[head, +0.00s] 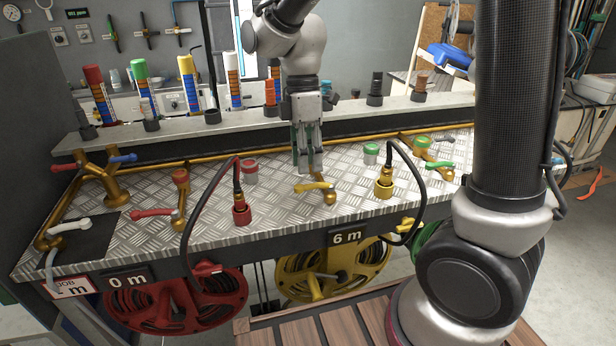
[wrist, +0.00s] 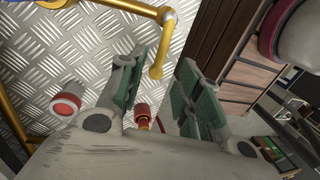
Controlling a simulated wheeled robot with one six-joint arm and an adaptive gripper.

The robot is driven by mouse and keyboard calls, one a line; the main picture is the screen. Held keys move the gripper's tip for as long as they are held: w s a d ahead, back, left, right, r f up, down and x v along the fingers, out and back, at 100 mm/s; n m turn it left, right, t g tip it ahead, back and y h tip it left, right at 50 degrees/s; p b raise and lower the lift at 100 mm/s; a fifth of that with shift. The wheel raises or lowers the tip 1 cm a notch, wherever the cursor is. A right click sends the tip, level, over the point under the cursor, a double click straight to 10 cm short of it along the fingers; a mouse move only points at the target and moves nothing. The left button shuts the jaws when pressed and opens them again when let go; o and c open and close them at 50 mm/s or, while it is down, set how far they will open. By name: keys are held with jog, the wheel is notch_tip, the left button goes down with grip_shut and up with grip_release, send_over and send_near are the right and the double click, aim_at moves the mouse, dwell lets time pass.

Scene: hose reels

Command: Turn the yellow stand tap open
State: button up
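The yellow stand tap (head: 328,196) stands on the checker-plate bench top above the "6 m" sign. Its yellow lever (head: 308,187) points left in the head view. In the wrist view the lever (wrist: 158,62) hangs from the top, its rounded end in the gap between the fingers as pictured. My gripper (head: 309,168) points down just above and behind the lever. Its green-padded fingers are apart in the wrist view (wrist: 162,68), with nothing held. I cannot tell whether a finger touches the lever.
A red tap (head: 178,210) and red hose coupling (head: 240,213) stand left; a yellow hose coupling (head: 384,186) and green-levered tap (head: 438,167) stand right. Black hoses arch over the front edge. Red-capped (head: 249,173) and green-capped (head: 371,152) fittings flank my gripper.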

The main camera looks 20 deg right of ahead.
aim_at(315, 187)
jog(key=shift+s+f, duration=0.25)
jog(key=shift+f, duration=0.9)
jog(key=shift+s+f, duration=0.2)
jog(key=shift+f, duration=0.95)
grip_shut()
